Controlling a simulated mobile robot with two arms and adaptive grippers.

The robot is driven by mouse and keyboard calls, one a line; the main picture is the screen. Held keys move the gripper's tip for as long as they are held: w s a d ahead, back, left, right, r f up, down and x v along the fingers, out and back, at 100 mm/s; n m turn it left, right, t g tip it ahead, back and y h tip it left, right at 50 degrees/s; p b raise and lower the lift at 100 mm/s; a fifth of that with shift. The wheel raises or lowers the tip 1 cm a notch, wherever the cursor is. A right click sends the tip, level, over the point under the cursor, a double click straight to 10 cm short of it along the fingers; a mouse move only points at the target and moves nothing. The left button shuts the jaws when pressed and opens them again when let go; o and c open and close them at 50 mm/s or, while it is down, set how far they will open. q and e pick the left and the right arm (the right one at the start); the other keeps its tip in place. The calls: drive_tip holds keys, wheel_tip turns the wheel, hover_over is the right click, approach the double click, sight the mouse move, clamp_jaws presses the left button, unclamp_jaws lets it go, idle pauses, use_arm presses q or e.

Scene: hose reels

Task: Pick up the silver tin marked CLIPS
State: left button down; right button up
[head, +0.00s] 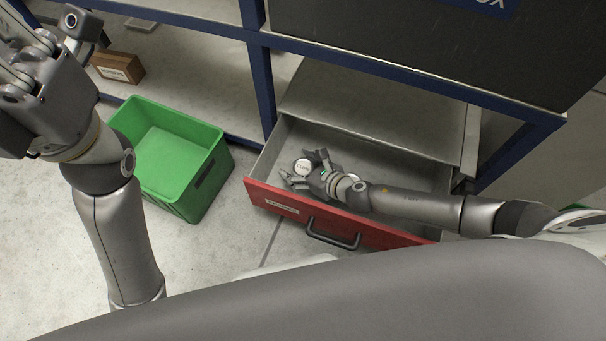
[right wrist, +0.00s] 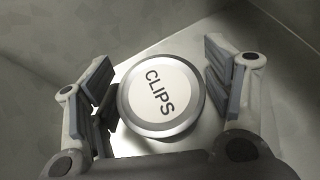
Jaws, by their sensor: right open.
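The silver tin marked CLIPS (right wrist: 160,95) is round with a white lid label and lies in the open drawer. In the head view the tin (head: 303,166) sits near the drawer's left end. My right gripper (head: 302,170) is inside the drawer at the tin. In the right wrist view the open fingers of my right gripper (right wrist: 162,85) stand on either side of the tin, with gaps visible. My left gripper (head: 40,60) is raised at the upper left, away from the drawer; its fingers are partly cut off by the frame.
The red-fronted drawer (head: 385,233) is pulled out of a blue-framed shelf (head: 262,90). A second pale round thing (head: 352,177) shows partly behind my right wrist. A green crate (head: 200,190) stands on the floor left of the drawer. A brown box (head: 118,67) lies on the shelf.

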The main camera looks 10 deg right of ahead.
drive_tip(key=shift+x, duration=1.05)
drive_tip(key=c, duration=1.2)
